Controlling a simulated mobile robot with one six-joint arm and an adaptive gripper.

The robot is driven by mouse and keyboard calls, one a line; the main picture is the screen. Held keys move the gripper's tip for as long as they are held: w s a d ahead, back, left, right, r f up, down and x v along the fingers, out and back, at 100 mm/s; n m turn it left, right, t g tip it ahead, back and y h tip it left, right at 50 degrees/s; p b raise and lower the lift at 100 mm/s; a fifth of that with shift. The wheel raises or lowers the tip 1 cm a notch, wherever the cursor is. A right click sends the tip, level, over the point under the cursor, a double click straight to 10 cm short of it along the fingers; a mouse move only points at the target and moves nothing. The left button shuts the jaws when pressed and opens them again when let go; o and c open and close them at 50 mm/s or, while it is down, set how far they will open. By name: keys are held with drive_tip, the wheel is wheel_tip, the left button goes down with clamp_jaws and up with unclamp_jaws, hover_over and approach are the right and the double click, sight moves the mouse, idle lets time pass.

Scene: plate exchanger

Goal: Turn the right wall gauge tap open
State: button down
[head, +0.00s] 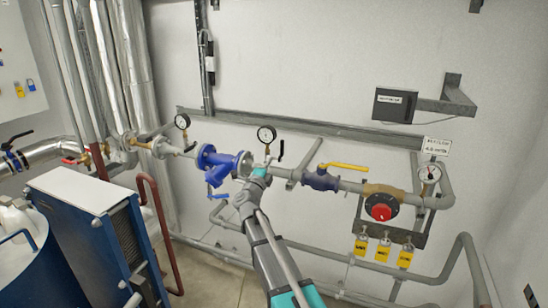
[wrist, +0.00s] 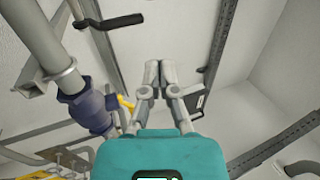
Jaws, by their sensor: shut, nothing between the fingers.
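The gauge (head: 266,134) with a white dial and black rim stands on a thin stem above the grey wall pipe, right of the blue valve. Its small tap has a black lever (head: 281,150), standing roughly upright to the right of the stem. The black lever (wrist: 112,22) also shows at the upper left of the wrist view, reaching across from the pipe. My gripper (wrist: 158,72) is shut and empty, its fingertips together. It is apart from the lever in the wrist view. In the head view its teal body is just below the gauge, and the fingertips are hard to make out.
A similar gauge (head: 183,121) stands further left. To the right are a yellow-handled valve (head: 344,166), a red knob (head: 381,212) and another gauge (head: 429,173). A dark box (head: 394,105) is on the wall. A blue plate exchanger (head: 110,240) stands at lower left.

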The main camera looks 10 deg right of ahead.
drive_tip(key=s+a, duration=0.1)
drive_tip(key=s, duration=0.1)
drive_tip(key=shift+s+a, duration=0.3)
drive_tip(key=shift+a, duration=0.1)
drive_tip(key=s+a+f+n+g+y+b, duration=0.3)
drive_tip(key=a+f+n+y+b, duration=0.1)
drive_tip(key=f+n+y, duration=0.55)
drive_tip(key=s+a+f+n+g+y+b, duration=0.25)
drive_tip(key=a+f+n+y+b, duration=0.35)
drive_tip(key=f+n, duration=0.55)
drive_tip(key=s+d+f+n+g+h+b, duration=0.1)
drive_tip(key=s+d+f+g, duration=0.2)
drive_tip(key=s+f, duration=0.3)
drive_tip(key=s+d+f+n+g+h+b, duration=0.1)
drive_tip(key=s+d+f+g+b, duration=0.1)
drive_tip(key=s+d+f+g, duration=0.2)
drive_tip(key=s+d+f+n+g+h+b, duration=0.1)
drive_tip(key=s+d+f+g, duration=0.3)
drive_tip(key=s+f, duration=0.5)
drive_tip(key=s+n+g+b, duration=0.1)
drive_tip(key=s+g, duration=0.1)
drive_tip(key=s, duration=0.4)
drive_tip(key=shift+s+d+f, duration=0.15)
drive_tip(key=shift+s+f, duration=0.2)
